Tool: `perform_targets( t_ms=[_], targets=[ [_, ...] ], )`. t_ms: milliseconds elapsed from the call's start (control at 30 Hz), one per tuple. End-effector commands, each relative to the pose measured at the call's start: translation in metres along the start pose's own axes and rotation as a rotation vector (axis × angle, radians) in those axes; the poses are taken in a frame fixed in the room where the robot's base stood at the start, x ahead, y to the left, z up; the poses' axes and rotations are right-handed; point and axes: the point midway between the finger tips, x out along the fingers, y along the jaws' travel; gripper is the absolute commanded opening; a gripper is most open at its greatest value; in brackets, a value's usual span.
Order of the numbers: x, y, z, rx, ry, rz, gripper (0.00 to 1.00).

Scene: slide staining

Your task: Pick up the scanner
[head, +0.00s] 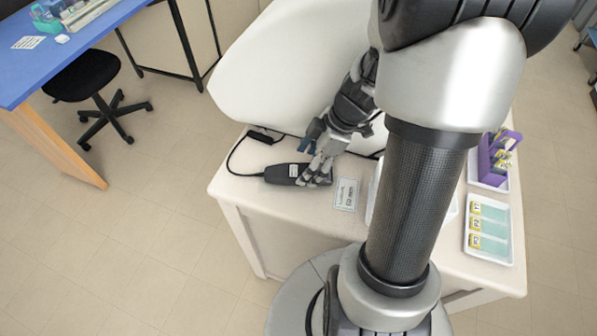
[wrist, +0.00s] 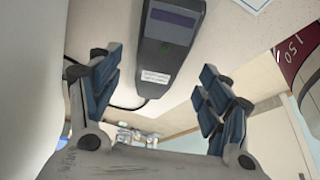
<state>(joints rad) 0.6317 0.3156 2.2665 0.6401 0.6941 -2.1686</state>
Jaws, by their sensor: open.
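The scanner (head: 284,173) is a dark, elongated hand-held device with a white label and a cable, lying on the white table. In the wrist view the scanner (wrist: 168,45) shows a purple-grey panel and sits between and beyond the open fingers. My gripper (head: 314,177) is over the scanner's right end in the head view, and its fingers hide part of that end. In the wrist view my gripper (wrist: 158,95) is open with a wide gap, and nothing is held. I cannot tell whether the fingers touch the scanner.
A labelled card (head: 346,195) lies right of the scanner. A black cable (head: 232,160) loops to a small black block (head: 262,137). A slide tray (head: 489,258) and a purple rack (head: 488,160) stand at the table's right. A large white housing (head: 290,65) rises behind.

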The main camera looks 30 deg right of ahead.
Motion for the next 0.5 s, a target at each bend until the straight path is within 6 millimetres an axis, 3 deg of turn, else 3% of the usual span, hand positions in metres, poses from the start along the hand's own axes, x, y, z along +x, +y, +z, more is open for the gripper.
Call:
perform_targets(
  t_ms=[200,500],
  targets=[
    [0.034,0.0,-0.001,0.0,0.0,-0.004,0.71],
    [0.036,0.001,-0.002,0.0,0.0,-0.001,0.68]
  ],
)
